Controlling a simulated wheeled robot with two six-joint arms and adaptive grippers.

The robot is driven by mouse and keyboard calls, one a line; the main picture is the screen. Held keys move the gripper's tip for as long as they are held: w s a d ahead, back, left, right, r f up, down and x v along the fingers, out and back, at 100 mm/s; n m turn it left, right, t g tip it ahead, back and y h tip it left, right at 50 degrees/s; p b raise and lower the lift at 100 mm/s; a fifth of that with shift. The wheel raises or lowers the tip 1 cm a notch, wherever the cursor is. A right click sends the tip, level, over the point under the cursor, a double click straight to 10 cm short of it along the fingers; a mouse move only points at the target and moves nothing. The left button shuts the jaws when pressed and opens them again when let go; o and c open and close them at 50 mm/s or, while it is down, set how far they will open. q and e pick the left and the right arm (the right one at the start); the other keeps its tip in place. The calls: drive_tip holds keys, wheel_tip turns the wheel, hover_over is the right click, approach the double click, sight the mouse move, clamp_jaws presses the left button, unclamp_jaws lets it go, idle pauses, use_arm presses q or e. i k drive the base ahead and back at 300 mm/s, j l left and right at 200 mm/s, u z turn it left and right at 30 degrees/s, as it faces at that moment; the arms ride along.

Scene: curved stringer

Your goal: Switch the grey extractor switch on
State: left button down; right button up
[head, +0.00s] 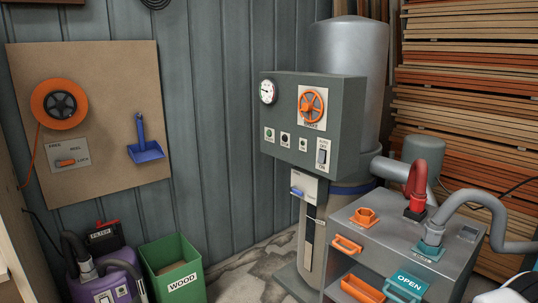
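The extractor's grey control box (325,105) is fixed to the front of a tall grey cylinder (350,50) near the back wall. A small switch (321,156) sits on a pale plate with small lettering at the lower right of the box's front. It looks light grey; its position is too small to tell. Neither of my grippers is in view, and nothing of mine touches the box.
The box also carries a gauge (268,91), an orange handwheel (312,104) and small buttons. A grey cabinet (375,235) with hoses and orange drawers stands in front at right. A green WOOD bin (172,270) and purple vacuum (108,285) stand at left.

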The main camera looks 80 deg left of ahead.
sight(322, 153)
drive_tip(key=u, duration=2.3)
